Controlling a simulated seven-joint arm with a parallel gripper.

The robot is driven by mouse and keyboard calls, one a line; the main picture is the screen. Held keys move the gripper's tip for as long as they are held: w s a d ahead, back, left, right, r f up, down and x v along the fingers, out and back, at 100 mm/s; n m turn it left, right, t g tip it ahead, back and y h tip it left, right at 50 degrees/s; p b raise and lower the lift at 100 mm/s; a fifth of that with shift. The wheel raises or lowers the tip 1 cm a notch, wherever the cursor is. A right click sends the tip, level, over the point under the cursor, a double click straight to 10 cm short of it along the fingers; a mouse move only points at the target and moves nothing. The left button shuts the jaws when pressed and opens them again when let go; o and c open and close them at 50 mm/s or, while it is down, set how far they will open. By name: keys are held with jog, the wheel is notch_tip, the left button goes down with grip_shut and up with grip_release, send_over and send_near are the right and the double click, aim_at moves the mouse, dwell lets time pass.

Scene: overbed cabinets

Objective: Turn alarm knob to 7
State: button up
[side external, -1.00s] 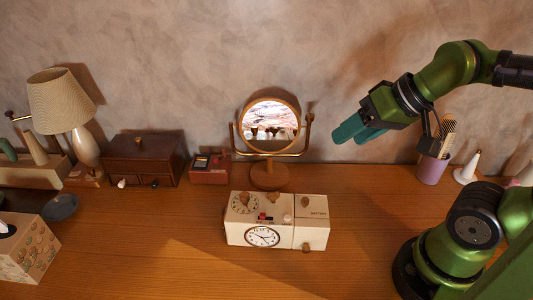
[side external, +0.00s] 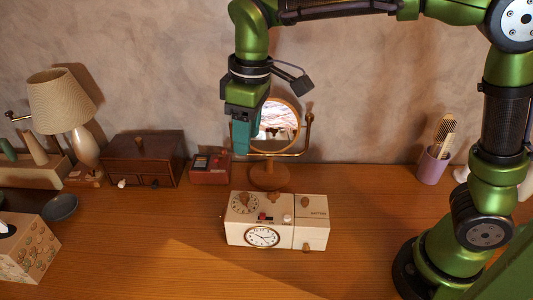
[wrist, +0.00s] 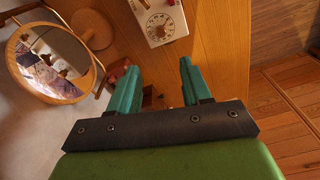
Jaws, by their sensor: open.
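The white alarm clock box (side external: 282,236) stands on the wooden table, with a round clock face (side external: 262,237) on its front. On its top left is a round numbered dial with a wooden knob (side external: 245,201); its numbers are too small to read. More small knobs sit on the top and right part. My gripper (side external: 241,152) points down, above and behind the dial, well clear of the box. In the wrist view my two teal fingers (wrist: 157,78) are apart with nothing between them. The dial (wrist: 160,27) shows there beyond the fingertips.
A round mirror (side external: 270,178) on a wooden stand is just behind the box, close to my gripper. A small red box (side external: 209,168), a dark drawer chest (side external: 144,160) and a lamp (side external: 62,101) stand to the left. A purple cup (side external: 432,166) is at right.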

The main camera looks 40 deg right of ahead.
aim_at(244, 194)
jog(key=f+n, duration=0.1)
jog(key=f, duration=0.8)
jog(key=w+a+f+n, duration=0.1)
jog(key=f, duration=0.4)
jog(key=shift+f+n+g+h, duration=0.3)
jog(key=shift+g, duration=0.1)
jog(key=shift+c, duration=0.4)
grip_shut()
